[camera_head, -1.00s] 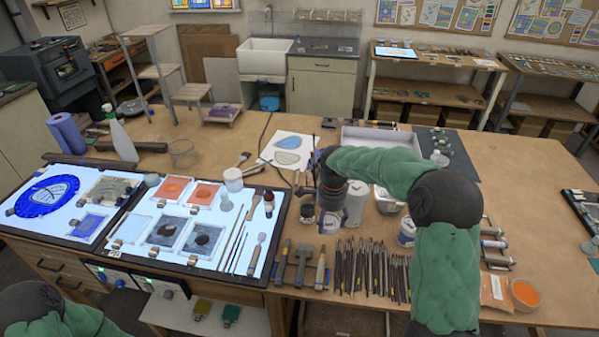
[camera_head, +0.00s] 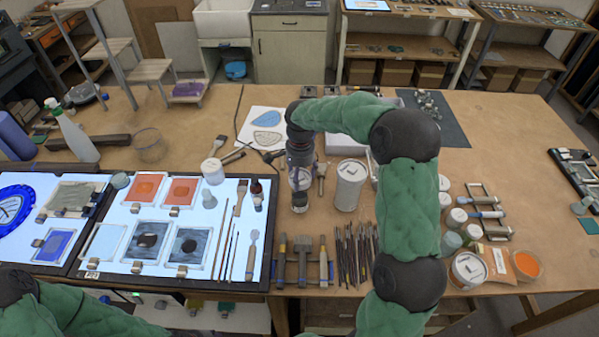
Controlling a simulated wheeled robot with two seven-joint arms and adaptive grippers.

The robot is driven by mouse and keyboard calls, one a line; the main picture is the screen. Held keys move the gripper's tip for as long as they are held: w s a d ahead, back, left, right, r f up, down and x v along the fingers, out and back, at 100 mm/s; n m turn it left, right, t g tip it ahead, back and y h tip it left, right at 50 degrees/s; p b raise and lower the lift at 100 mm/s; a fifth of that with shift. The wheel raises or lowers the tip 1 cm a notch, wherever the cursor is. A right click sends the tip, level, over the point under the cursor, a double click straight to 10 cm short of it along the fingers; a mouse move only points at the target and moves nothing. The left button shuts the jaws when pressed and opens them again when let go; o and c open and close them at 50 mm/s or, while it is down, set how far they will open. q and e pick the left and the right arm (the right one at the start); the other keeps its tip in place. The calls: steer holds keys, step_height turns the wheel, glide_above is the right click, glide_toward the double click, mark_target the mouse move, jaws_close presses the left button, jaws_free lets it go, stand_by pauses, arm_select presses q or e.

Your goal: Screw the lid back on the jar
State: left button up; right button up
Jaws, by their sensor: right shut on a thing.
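My right gripper (camera_head: 299,190) points down over the table, just right of the light panel's edge. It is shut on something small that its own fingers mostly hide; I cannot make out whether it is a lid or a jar. A white lidded canister (camera_head: 349,187) stands upright to its right, apart from it. Several small jars with white lids (camera_head: 457,216) stand right of my arm. A larger jar (camera_head: 469,269) is at the front. My left gripper is out of view; only my left arm shows at lower left.
The light panel (camera_head: 172,277) with glass pieces and brushes fills the left. Hand tools (camera_head: 303,262) and a row of thin tools (camera_head: 354,250) lie along the front edge. The table's back right is partly clear.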

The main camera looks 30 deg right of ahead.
steer(key=n+p, duration=0.1)
steer(key=n, duration=0.2)
steer(key=shift+f, duration=0.1)
steer(key=n, duration=0.2)
steer(key=n+p, duration=0.1)
steer(key=n, duration=0.1)
steer(key=n+p, duration=0.1)
steer(key=shift+f+n, duration=0.25)
steer(key=shift+n, duration=0.15)
steer(key=n+p, duration=0.2)
steer(key=n, duration=0.2)
steer(key=shift+f+n, duration=0.15)
steer(key=shift+n, duration=0.15)
steer(key=n+p, duration=0.2)
steer(key=n, duration=0.2)
steer(key=shift+f+p, duration=0.2)
steer(key=shift+p, duration=0.15)
steer(key=shift+f+n, duration=0.3)
steer(key=shift+f, duration=0.1)
steer(key=shift+f+b, duration=1.35)
steer(key=shift+w, duration=0.1)
steer(key=shift+f, duration=0.1)
steer(key=shift+f+b, duration=0.85)
steer(key=shift+b, duration=0.15)
stand_by(0.4)
